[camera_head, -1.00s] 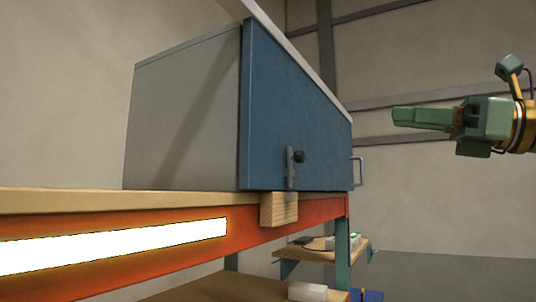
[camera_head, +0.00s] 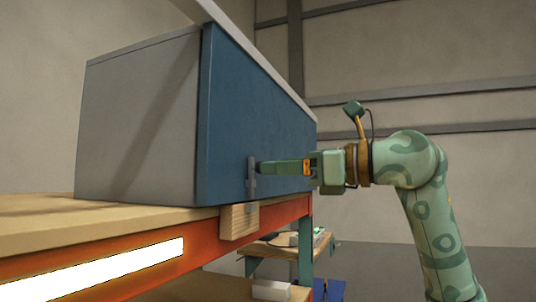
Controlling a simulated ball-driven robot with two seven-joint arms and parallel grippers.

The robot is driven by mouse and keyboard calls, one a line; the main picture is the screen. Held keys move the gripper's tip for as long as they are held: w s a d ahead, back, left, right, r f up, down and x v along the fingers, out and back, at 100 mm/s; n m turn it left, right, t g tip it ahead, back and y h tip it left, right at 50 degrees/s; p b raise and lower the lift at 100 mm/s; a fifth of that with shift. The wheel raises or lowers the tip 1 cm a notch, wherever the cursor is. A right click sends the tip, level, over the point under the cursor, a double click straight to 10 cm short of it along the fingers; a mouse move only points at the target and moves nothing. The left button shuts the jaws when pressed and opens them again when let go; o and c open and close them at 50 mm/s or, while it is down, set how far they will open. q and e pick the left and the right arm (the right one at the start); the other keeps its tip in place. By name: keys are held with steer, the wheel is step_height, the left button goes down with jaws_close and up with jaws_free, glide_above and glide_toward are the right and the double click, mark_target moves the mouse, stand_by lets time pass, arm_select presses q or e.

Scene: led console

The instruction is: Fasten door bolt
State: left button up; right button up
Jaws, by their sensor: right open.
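The blue door (camera_head: 225,115) closes the front of a grey cabinet (camera_head: 135,120) on the workbench. The grey upright door bolt (camera_head: 251,180) sits low on the door, just above a small wooden block (camera_head: 238,222) on the bench edge. My right gripper (camera_head: 262,167) comes in from the right, with its green fingers pointing left and their tips at the bolt. The fingers cover the bolt's dark knob. I cannot tell whether they touch it. The right gripper is open. My left gripper is not in view.
The workbench top (camera_head: 60,222) has an orange front beam (camera_head: 200,252) with a bright light strip (camera_head: 95,272). Below stand a lower wooden shelf (camera_head: 275,245) and a white box (camera_head: 272,290). The room to the right of the bench is free around my arm.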

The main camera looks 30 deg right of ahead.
mark_target(252, 185)
steer(key=x, duration=0.3)
steer(key=shift+w+p, duration=0.15)
steer(key=shift+p, duration=0.25)
steer(key=shift+c, duration=1.2)
jaws_close()
step_height(252, 185, down, 3)
steer(key=b, duration=0.2)
steer(key=shift+f+b, duration=0.1)
steer(key=shift+b, duration=0.2)
steer(key=shift+a, duration=0.1)
